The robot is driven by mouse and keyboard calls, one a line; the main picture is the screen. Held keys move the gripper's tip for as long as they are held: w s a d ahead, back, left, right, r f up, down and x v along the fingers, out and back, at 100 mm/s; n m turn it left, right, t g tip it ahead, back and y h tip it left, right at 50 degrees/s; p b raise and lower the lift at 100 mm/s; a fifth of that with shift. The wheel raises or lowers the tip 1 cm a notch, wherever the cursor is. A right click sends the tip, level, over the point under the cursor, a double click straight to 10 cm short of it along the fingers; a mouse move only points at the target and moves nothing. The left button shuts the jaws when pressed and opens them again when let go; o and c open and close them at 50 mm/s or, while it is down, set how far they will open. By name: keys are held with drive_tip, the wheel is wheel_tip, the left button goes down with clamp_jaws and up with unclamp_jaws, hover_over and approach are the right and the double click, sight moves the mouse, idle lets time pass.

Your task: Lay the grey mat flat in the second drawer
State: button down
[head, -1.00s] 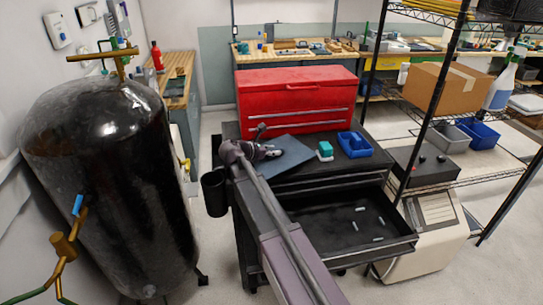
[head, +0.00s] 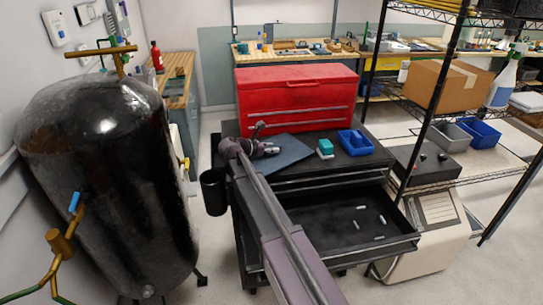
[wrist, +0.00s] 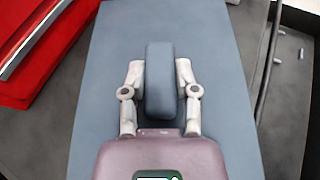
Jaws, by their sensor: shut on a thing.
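The grey mat (head: 293,147) is a flat blue-grey sheet at the black cart's top, in front of the red chest. It fills the middle of the wrist view (wrist: 100,120), with a raised block (wrist: 159,85) of the same colour on it. My gripper (wrist: 159,75) has its fingers on both sides of this block and is shut on it. In the head view my gripper (head: 272,149) is over the mat's left part. I cannot tell whether the mat touches the cart top. The open drawer (head: 320,228), below a shut one, holds several small pale rods (head: 361,208).
The red chest (head: 297,95) stands behind the mat. A teal block (head: 326,147) and a blue tray (head: 355,143) are to its right on the cart top (head: 345,163). A black cup (head: 214,191) hangs at the cart's left. A shelf post (head: 433,110) rises at right.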

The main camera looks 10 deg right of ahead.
drive_tip(key=shift+f+b, duration=0.6)
drive_tip(key=shift+f, duration=0.35)
drive_tip(key=shift+c, duration=1.7)
unclamp_jaws()
drive_tip(key=shift+r, duration=0.1)
drive_tip(key=shift+s+a+r+p, duration=0.25)
drive_tip(key=shift+a+p, duration=0.1)
drive_tip(key=shift+a, duration=0.15)
drive_tip(key=p+v, duration=0.4)
drive_tip(key=v, duration=0.6)
drive_tip(key=shift+s+a+r, duration=0.15)
drive_tip(key=shift+s+a, duration=0.05)
drive_tip(key=shift+a, duration=0.1)
